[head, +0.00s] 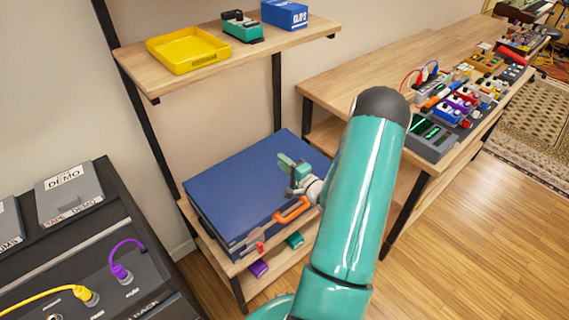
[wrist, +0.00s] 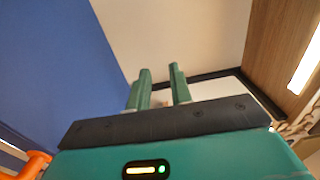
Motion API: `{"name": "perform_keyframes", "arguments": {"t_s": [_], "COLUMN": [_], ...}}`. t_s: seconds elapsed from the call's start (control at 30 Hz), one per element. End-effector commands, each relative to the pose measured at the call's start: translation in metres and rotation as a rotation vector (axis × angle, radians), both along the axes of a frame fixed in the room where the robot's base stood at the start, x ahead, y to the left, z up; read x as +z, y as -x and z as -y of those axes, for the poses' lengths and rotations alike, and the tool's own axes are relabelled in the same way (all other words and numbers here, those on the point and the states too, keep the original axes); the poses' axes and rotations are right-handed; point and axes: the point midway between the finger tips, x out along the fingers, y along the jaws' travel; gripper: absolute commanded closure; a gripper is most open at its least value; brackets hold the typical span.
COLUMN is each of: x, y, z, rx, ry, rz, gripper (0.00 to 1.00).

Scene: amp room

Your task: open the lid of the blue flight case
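The blue flight case (head: 235,185) sits on a low wooden shelf in the head view, its lid lying flat and looking shut. An orange handle (head: 292,211) is at its front edge; an orange part also shows at the lower left of the wrist view (wrist: 36,164). My gripper (head: 290,168) appears over the right part of the lid; contact cannot be told. In the wrist view my gripper's two green fingers (wrist: 160,88) stand apart with nothing between them. The blue lid (wrist: 60,70) lies to their left.
An upper shelf (head: 215,62) above the case holds a yellow tray (head: 187,50), a green pedal (head: 242,27) and a blue box (head: 284,14). A black rack (head: 85,250) stands at left. A wooden bench (head: 385,65) with several pedals is at right. Floor (head: 450,230) is clear at lower right.

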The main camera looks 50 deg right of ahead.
Motion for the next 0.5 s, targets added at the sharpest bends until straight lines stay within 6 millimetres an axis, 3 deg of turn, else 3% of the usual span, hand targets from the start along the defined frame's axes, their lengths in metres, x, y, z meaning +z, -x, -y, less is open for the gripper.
{"name": "perform_keyframes", "arguments": {"t_s": [0.03, 0.1, 0.5], "x": [0.0000, 0.0000, 0.0000], "y": [0.0002, 0.0003, 0.0005], "z": [0.0001, 0.0001, 0.0000], "rx": [0.000, 0.000, 0.000], "ry": [0.000, 0.000, 0.000], "rz": [0.000, 0.000, 0.000], "gripper": [0.89, 1.00, 1.00]}}
